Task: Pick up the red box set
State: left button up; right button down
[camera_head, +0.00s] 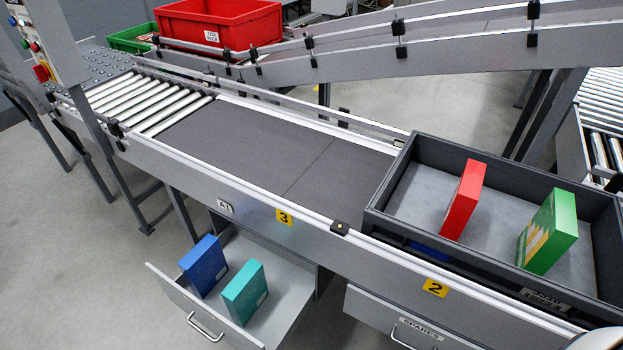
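The red box (463,200) is a slim upright box, leaning slightly, inside a dark grey tray (520,165) on the conveyor at the right. A green box (548,232) with a yellow pattern stands to its right in the same tray. A bit of something blue (429,249) shows low at the tray's front side, mostly hidden. Neither of my grippers is in view. A pale rounded part at the bottom right corner is cut off, and I cannot tell what it is.
An open drawer (165,290) below the conveyor holds a blue box (204,266) and a teal box (244,292). A closed drawer (385,318) sits to its right. The dark belt (270,150) is clear. A red crate (225,27) and green crate (130,38) stand behind.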

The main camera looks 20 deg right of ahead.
aim_at(466, 196)
jog(key=z, duration=1.65)
jog(key=i+l+u, duration=0.1)
jog(key=l, duration=0.65)
jog(key=i+l+u, duration=0.15)
jog(key=l, duration=0.6)
